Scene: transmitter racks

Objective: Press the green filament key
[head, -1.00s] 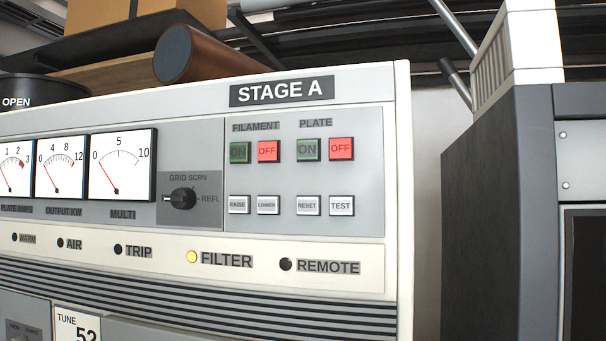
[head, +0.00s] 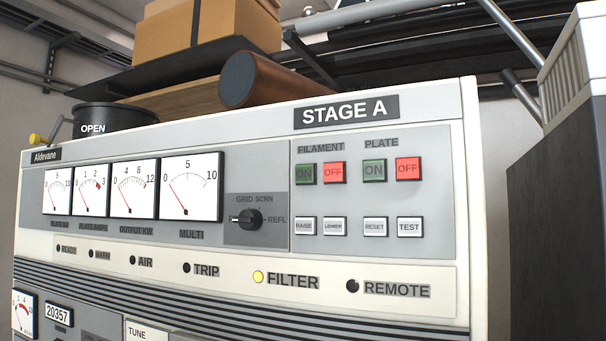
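The green filament key (head: 306,174), marked ON, sits under the FILAMENT label on the upper right of the Stage A rack panel (head: 270,262) in the head view. It is dark green and looks unlit. The red filament OFF key (head: 335,172) is right beside it. Further right are the green plate ON key (head: 374,170) and the red plate OFF key (head: 408,168). Neither of my grippers shows in the head view.
Below the keys are RAISE, LOWER, RESET and TEST buttons (head: 410,227). A selector knob (head: 250,218) and several meters (head: 190,187) lie left. The FILTER lamp (head: 258,277) is lit yellow. A dark cabinet (head: 553,220) stands right. A brown cylinder (head: 285,80) and cartons (head: 205,28) are above.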

